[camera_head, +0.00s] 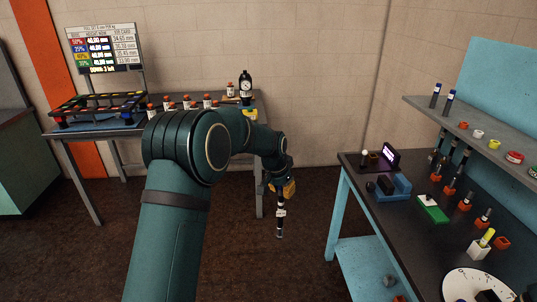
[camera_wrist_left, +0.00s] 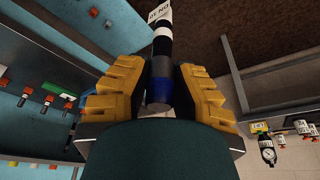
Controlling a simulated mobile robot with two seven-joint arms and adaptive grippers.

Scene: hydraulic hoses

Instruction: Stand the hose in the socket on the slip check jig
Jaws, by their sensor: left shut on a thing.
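My left gripper (camera_head: 284,188) hangs over the floor between the two tables and is shut on the hose (camera_head: 280,222). The hose is dark with white bands and hangs about upright below the fingers. In the left wrist view the yellow-padded fingers (camera_wrist_left: 160,88) close on the hose (camera_wrist_left: 162,47), which shows a blue section and a white tag. A small device with a lit purple display (camera_head: 390,153) stands at the far left corner of the right table; it may be the slip check jig. I cannot make out its socket. My right gripper is not in view.
The right table (camera_head: 408,235) carries a blue holder (camera_head: 402,185), a green pad (camera_head: 432,208), several hoses in red-orange bases, a white block (camera_head: 479,248) and a round dial (camera_head: 465,284). A shelf (camera_head: 475,135) overhangs it. The back table holds a rack (camera_head: 97,106), bottles and a gauge (camera_head: 245,84).

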